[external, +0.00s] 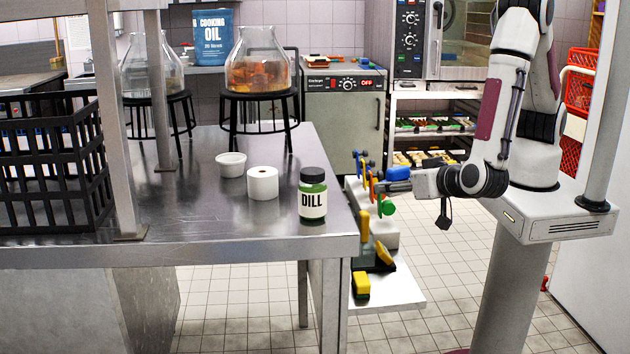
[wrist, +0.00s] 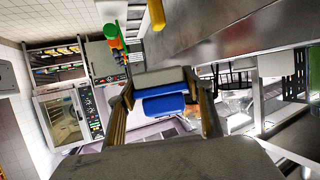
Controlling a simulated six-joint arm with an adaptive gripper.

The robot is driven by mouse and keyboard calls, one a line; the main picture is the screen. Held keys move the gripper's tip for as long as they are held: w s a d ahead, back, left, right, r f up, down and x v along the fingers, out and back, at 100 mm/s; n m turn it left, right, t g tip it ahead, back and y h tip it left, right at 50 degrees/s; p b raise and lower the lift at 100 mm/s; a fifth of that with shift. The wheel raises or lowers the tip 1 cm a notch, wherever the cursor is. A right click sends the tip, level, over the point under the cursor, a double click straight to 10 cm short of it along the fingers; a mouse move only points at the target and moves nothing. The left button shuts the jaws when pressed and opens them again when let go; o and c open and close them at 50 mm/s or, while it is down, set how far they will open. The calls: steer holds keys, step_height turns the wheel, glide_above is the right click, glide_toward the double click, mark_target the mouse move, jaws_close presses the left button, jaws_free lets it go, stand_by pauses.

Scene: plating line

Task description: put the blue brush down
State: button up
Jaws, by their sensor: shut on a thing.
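The blue brush (external: 397,173) shows as a small blue block at the tip of my gripper (external: 390,186) in the external view. In the wrist view the blue brush (wrist: 164,105) lies between the two fingers of my gripper (wrist: 165,92), with a pale grey band along its far side. My gripper is shut on it. It is held beside the right end of the steel table, close to the rack of coloured tools. In the external view most of the brush is hidden by the gripper, and I cannot tell whether it touches anything.
A white rack (external: 385,236) with coloured tools stands against the table's right end. A low shelf (external: 400,293) below holds a yellow block (external: 361,285). The dill jar (external: 313,195) stands near the edge of the steel table (external: 200,232). Floor right of the shelf is clear.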

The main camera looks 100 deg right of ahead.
mark_target(399, 168)
step_height(399, 168, up, 16)
steer(key=w+d+r+n+t+y, duration=0.2)
steer(key=w+r+n, duration=0.1)
steer(key=w, duration=0.5)
steer(key=w+d+r+n+t+y, duration=0.2)
steer(key=w+n+t+y, duration=0.1)
steer(key=w, duration=0.4)
steer(key=w+d+r+n+t+y, duration=0.2)
steer(key=w+d+r+n, duration=0.1)
steer(key=w, duration=0.5)
steer(key=s+d+f+n+y, duration=0.1)
steer(key=d+f+n+y, duration=0.1)
steer(key=f, duration=0.4)
steer(key=s+d+f+n+t+y, duration=0.1)
steer(key=d+f+n+y, duration=0.1)
steer(key=f, duration=0.5)
steer(key=shift+d+y, duration=0.5)
steer(key=shift+y, duration=0.3)
steer(key=shift+s+f, duration=0.1)
steer(key=shift+f, duration=0.1)
stand_by(0.4)
steer(key=shift+f, duration=2.8)
steer(key=shift+f, duration=0.15)
steer(key=shift+f, duration=1.95)
